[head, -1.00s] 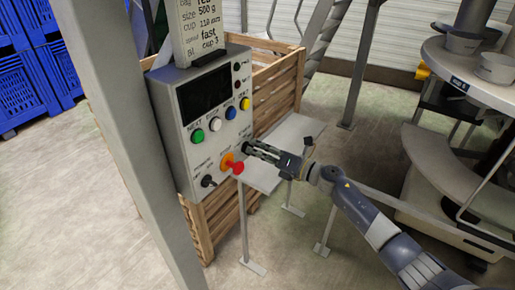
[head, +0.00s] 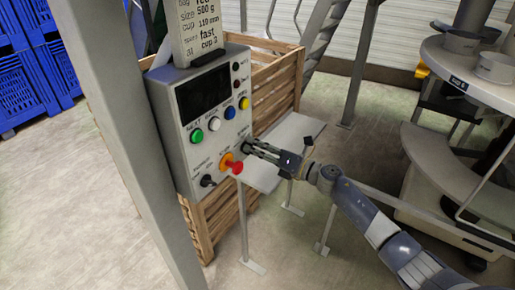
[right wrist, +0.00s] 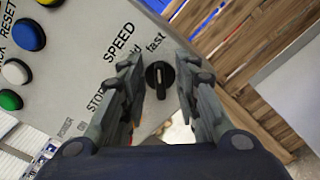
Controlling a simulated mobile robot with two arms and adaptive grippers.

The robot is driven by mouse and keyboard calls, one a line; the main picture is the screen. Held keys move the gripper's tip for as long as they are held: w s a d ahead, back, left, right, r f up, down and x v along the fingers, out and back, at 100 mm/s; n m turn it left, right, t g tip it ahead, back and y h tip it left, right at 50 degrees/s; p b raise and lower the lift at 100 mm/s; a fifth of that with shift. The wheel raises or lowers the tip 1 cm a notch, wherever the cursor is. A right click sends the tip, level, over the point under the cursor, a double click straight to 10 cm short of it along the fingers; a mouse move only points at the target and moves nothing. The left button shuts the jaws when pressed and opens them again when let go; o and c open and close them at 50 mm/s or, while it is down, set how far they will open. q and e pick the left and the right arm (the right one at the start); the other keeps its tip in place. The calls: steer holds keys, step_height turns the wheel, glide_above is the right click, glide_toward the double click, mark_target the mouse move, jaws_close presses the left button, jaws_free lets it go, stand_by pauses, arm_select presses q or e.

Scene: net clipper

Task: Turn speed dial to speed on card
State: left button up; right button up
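The speed dial (right wrist: 159,79) is a black knob with a pale line, near the words "SPEED" and "fast" on the grey control panel (right wrist: 105,25). The line runs roughly upright in the right wrist view. My right gripper (right wrist: 160,72) is open, one finger on each side of the dial, with gaps showing on both sides. In the head view, the right gripper (head: 247,149) reaches the panel's right edge and largely hides the dial. The card (head: 201,32) above the panel screen lists "fast" for speed. My left gripper is not in view.
Close below the dial is a red and orange stop button (head: 232,165), with a black selector (head: 207,181) to its lower left. Green (head: 196,137), white, blue and yellow buttons sit above. A wooden crate (head: 275,85) and a grey shelf (head: 291,135) stand behind.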

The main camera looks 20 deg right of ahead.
steer(key=v, duration=1.2)
